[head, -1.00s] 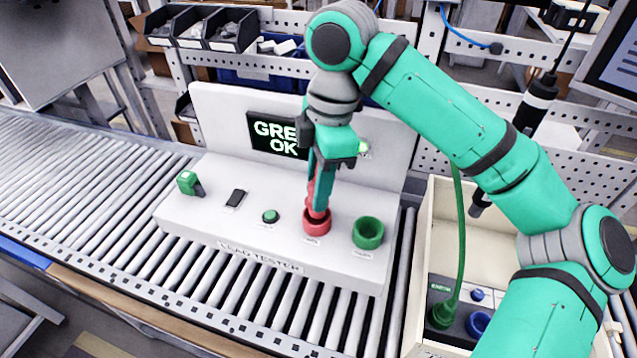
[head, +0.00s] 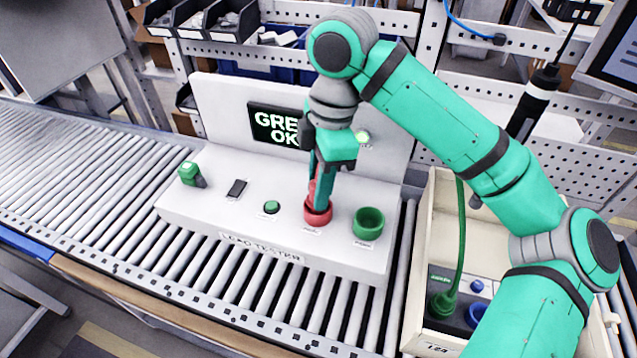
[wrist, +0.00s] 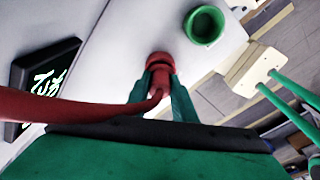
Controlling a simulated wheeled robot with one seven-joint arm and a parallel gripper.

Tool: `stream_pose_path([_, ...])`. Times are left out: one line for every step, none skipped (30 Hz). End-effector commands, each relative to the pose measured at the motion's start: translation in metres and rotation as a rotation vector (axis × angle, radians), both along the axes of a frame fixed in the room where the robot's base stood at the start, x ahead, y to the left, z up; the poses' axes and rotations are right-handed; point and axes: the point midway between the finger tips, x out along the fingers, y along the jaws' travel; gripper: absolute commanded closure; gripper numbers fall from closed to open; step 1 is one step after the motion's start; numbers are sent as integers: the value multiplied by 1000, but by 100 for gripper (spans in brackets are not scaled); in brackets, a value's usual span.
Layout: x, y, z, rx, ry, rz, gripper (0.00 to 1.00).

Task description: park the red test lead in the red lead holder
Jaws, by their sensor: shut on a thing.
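The red test lead (wrist: 158,83) is between the fingers of my gripper (wrist: 160,80), which is shut on it. Its red cable runs off to the left in the wrist view. The red lead holder (head: 318,212) is a round red cup on the white tester's deck. My gripper (head: 318,205) points down at the cup, and the lead's lower end is at or inside its mouth. The fingers hide part of the lead, so I cannot tell how deep it sits. In the wrist view the red holder (wrist: 158,58) is right beyond the fingertips.
An empty green holder (head: 368,222) stands right of the red one. The tester (head: 210,210) carries a green button (head: 271,207), a black switch (head: 236,188) and a green-and-black part (head: 190,175). Its screen (head: 275,127) reads "GRE OK", partly covered. A bin (head: 420,270) stands at right.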

Motion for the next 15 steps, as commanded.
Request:
stream_pose_path([0, 0, -1, 0, 0, 1, 100])
stream_pose_path([0, 0, -2, 0, 0, 1, 100])
stream_pose_path([0, 0, -3, 0, 0, 1, 100])
stream_pose_path([0, 1, -3, 0, 0, 1, 100])
stream_pose_path([0, 1, -4, 0, 0, 1, 100])
stream_pose_path([0, 1, -5, 0, 0, 2, 100])
stream_pose_path([0, 1, -5, 0, 0, 2, 100])
stream_pose_path([0, 1, -6, 0, 0, 2, 100])
stream_pose_path([0, 1, -7, 0, 0, 2, 100])
stream_pose_path([0, 1, -7, 0, 0, 2, 100])
stream_pose_path([0, 1, -8, 0, 1, 2, 100])
stream_pose_path([0, 1, -9, 0, 1, 2, 100])
stream_pose_path([0, 1, -9, 1, 1, 2, 100])
stream_pose_path([0, 1, -9, 1, 1, 2, 100])
stream_pose_path([0, 1, -10, 1, 1, 2, 100])
